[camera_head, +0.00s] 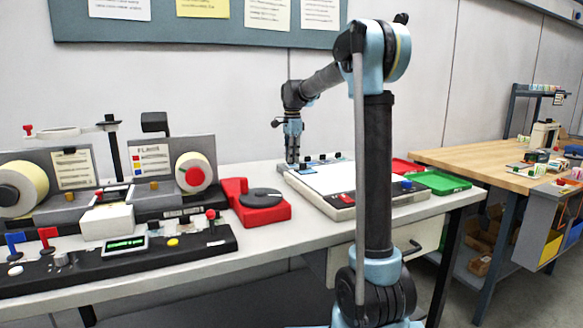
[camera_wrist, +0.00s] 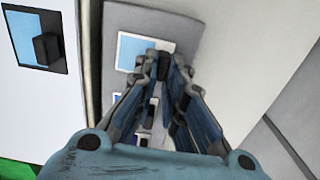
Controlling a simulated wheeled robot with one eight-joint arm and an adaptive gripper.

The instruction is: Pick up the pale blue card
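In the wrist view, a pale blue card or panel with a white border (camera_wrist: 130,52) lies flat on a grey strip, just left of my fingertips. I cannot tell whether it is loose. More small blue and white pieces (camera_wrist: 120,100) show lower on the strip, partly hidden behind the left finger. My gripper (camera_wrist: 168,62) points down over the strip; its fingertips are close together, with no card visible between them. In the head view, my gripper (camera_head: 292,160) hangs at the back left corner of the white-topped unit (camera_head: 335,178). Whether it touches anything is unclear.
A dark-edged blue panel with a black block (camera_wrist: 47,48) is left in the wrist view. In the head view, a red base with a dark disc (camera_head: 262,200) stands left of the unit. Green (camera_head: 440,181) and red (camera_head: 405,166) trays lie right. My arm hides part of the table.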

